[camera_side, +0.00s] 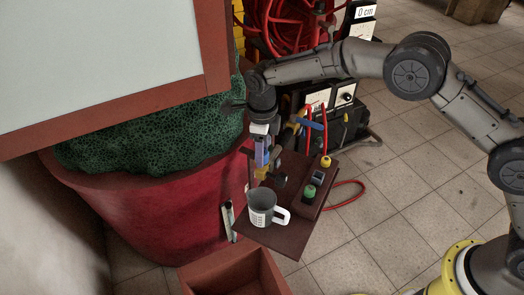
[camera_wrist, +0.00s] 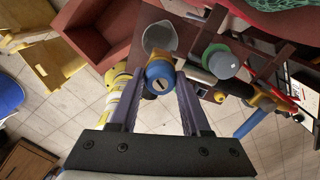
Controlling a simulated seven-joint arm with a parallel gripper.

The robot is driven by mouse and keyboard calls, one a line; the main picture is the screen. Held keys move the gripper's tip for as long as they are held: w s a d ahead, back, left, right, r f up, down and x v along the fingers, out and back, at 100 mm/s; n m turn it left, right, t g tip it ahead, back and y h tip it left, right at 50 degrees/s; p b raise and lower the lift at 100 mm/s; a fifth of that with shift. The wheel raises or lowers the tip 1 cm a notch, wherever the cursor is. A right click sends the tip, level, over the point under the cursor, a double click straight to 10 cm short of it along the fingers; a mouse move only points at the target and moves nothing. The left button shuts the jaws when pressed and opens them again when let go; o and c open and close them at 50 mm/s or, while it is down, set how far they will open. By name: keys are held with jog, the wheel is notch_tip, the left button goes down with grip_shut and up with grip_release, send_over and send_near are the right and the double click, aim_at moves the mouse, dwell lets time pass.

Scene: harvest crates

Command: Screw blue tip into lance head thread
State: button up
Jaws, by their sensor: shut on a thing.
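My gripper (camera_wrist: 160,84) is shut on the blue tip (camera_wrist: 160,72), a round blue piece with a slotted light centre, seen end-on between the fingertips in the wrist view. In the side view my gripper (camera_side: 262,158) points down above the brown stand, with a yellow part (camera_side: 262,173) just below the fingers. A blue-and-yellow handled piece (camera_side: 300,121) shows behind it and to the right; it also shows in the wrist view (camera_wrist: 262,105). I cannot make out the lance head thread for certain, nor whether the tip touches anything.
A grey mug (camera_side: 262,207) stands on the brown stand (camera_side: 290,238). Right of it is a block with yellow, blue and green caps (camera_side: 309,191). A brown crate (camera_side: 235,272) lies in front. A large red pot (camera_side: 150,212) and a framed board (camera_side: 110,55) crowd the left.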

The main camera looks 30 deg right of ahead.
jog(key=shift+w+m, duration=0.15)
jog(key=shift+m, duration=0.15)
jog(key=shift+d+m, duration=0.1)
jog(key=shift+m, duration=0.8)
jog(key=o, duration=0.7)
jog(key=shift+o, duration=0.2)
jog(key=shift+n, duration=0.9)
jog(key=shift+n, duration=0.9)
